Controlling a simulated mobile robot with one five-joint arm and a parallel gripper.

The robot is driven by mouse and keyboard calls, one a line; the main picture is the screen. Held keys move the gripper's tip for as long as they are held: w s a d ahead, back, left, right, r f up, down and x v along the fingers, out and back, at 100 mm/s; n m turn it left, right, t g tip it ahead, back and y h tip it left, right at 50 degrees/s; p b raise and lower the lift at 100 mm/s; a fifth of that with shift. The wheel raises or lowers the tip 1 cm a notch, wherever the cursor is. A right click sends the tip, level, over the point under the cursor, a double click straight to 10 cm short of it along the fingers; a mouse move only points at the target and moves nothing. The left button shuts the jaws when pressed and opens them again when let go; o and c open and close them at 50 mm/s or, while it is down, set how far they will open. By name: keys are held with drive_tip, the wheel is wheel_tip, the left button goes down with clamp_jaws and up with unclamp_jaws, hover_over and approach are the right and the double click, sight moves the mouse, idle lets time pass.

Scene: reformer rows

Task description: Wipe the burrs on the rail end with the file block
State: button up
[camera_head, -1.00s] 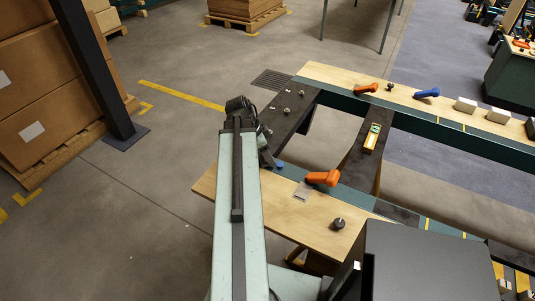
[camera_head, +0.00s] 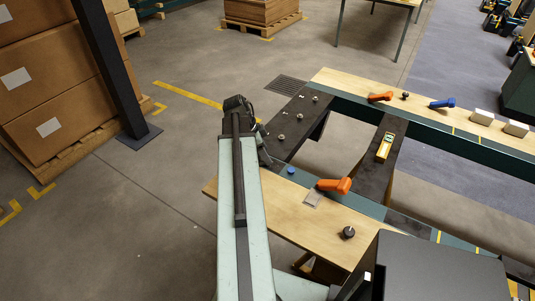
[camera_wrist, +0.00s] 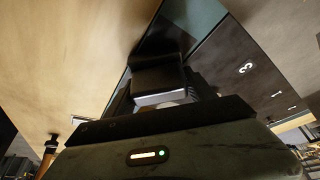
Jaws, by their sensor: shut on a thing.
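My gripper (camera_wrist: 163,98) is shut on a dark block, which I take to be the file block (camera_wrist: 158,76), in the wrist view. The block is held over the border of a pale wooden board and a teal rail (camera_wrist: 204,18). I cannot tell whether it touches the rail. In the head view the near teal rail (camera_head: 367,206) ends beside my arm, with a small blue piece (camera_head: 291,171) there. My arm hides the gripper and the block in that view. No burrs can be made out.
A dark crossbar (camera_head: 292,125) with bolts lies beyond the rail end. A yellow level (camera_head: 385,146) lies on another crossbar. Open floor (camera_head: 150,225) is left.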

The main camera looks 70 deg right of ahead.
drive_tip(key=shift+w+d+f, duration=0.1)
drive_tip(key=shift+w+d, duration=0.1)
drive_tip(key=shift+w, duration=0.7)
drive_tip(key=shift+w+d, duration=0.15)
drive_tip(key=shift+w, duration=0.7)
wheel_tip(320, 180, up, 6)
drive_tip(key=p, duration=0.5)
drive_tip(key=shift+p, duration=0.35)
wheel_tip(320, 180, up, 3)
drive_tip(key=p, duration=0.3)
